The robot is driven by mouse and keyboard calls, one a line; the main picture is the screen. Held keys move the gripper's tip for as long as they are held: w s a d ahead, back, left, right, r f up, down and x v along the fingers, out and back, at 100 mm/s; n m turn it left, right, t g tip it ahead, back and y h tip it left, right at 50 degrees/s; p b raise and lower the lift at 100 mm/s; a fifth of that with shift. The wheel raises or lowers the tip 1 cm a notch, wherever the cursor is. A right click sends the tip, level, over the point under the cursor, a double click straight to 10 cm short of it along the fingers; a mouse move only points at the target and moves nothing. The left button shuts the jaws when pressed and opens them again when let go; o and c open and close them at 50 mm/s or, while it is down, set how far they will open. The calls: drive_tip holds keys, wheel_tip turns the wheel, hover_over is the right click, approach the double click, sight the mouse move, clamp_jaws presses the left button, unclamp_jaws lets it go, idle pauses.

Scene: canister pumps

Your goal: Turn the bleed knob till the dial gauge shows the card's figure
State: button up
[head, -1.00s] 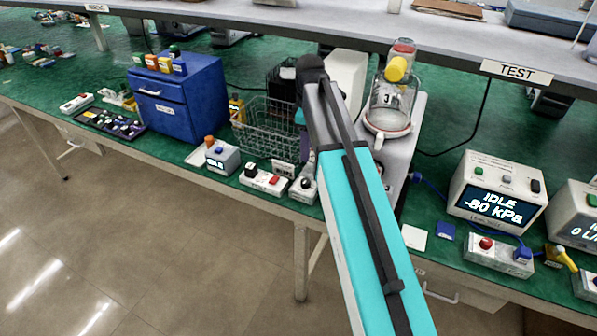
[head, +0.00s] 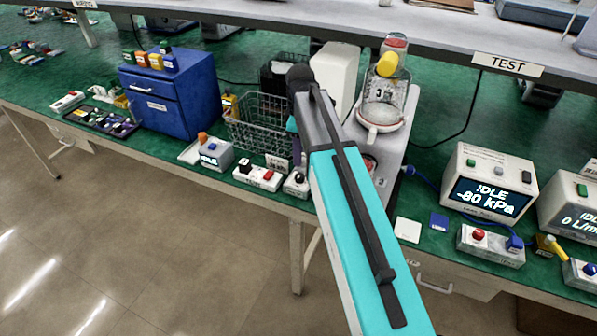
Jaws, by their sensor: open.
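A pump with a clear canister (head: 383,103) marked 3 and a yellow part on top stands right of my arm. A small round face with red on it (head: 369,165), perhaps the dial gauge, shows on the pump's front, partly covered by my arm. I cannot read it, and cannot pick out the bleed knob for sure. A blank-looking white card (head: 408,230) lies on the bench beside a blue square; any figure on it is unreadable. My arm reaches over the bench, its elbow left of the pump. My gripper is hidden behind the arm.
A wire basket (head: 262,124) and blue drawer cabinet (head: 173,96) stand to the left. Small switch boxes (head: 257,178) line the front edge. A display box (head: 489,184) reads IDLE -80 kPa at the right. The TEST shelf (head: 440,35) overhangs behind.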

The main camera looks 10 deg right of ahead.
sight(300, 176)
drive_tip(key=shift+f+p, duration=1.05)
drive_tip(key=shift+f, duration=3.8)
drive_tip(key=shift+c, duration=0.6)
drive_tip(key=c, duration=0.9)
drive_tip(key=shift+c, duration=0.2)
